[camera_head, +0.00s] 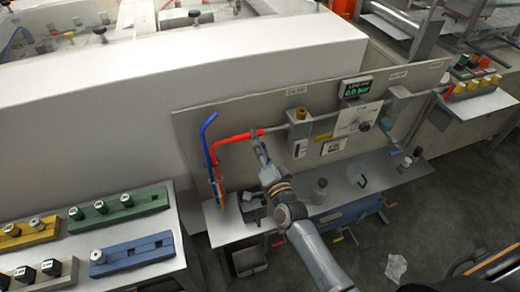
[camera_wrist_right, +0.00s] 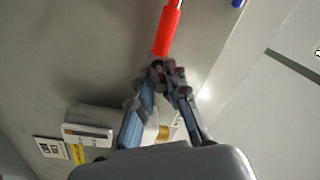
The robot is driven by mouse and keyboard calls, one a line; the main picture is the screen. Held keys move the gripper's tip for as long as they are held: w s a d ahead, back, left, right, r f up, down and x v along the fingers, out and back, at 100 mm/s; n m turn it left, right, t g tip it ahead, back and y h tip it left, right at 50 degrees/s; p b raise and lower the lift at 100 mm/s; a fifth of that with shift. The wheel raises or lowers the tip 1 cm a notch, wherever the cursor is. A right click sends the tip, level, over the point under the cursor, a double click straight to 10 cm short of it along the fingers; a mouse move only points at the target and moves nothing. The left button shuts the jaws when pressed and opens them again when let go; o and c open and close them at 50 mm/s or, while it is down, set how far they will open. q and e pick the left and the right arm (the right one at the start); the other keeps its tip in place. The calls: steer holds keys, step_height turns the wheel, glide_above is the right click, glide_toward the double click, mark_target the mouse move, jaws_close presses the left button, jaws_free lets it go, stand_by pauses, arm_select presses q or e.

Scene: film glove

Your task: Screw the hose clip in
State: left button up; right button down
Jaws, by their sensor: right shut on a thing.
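The red hose (camera_head: 232,138) runs along the upright panel to a grey pipe end; its red end also shows in the right wrist view (camera_wrist_right: 167,30). My right gripper (camera_head: 258,145) reaches up to the hose's end from below. In the right wrist view its fingertips (camera_wrist_right: 164,70) are closed together just below the red end, on a small dark piece that seems to be the hose clip. The fingers hide most of that piece, so its screw cannot be made out. My left gripper is not in view.
A blue hose (camera_head: 208,140) hangs left of the red one. The panel (camera_head: 190,118) carries a pressure display (camera_head: 356,87) and a white dial plate (camera_head: 358,124). A narrow bench (camera_head: 338,188) below holds small parts. Colored racks (camera_head: 122,254) stand at the left.

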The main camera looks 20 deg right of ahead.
steer(key=m, duration=0.4)
steer(key=shift+s+a+f+m+b, duration=0.1)
steer(key=shift+s+f+m+b, duration=0.05)
steer(key=shift+f+m+b, duration=0.25)
steer(key=m+h, duration=0.1)
steer(key=m, duration=0.4)
steer(key=shift+b, duration=0.3)
steer(key=c, duration=1.4)
jaws_free()
steer(key=shift+r, duration=0.1)
steer(key=shift+o, duration=0.5)
steer(key=shift+r, duration=0.25)
steer(key=s, duration=1.2)
steer(key=shift+f, duration=0.4)
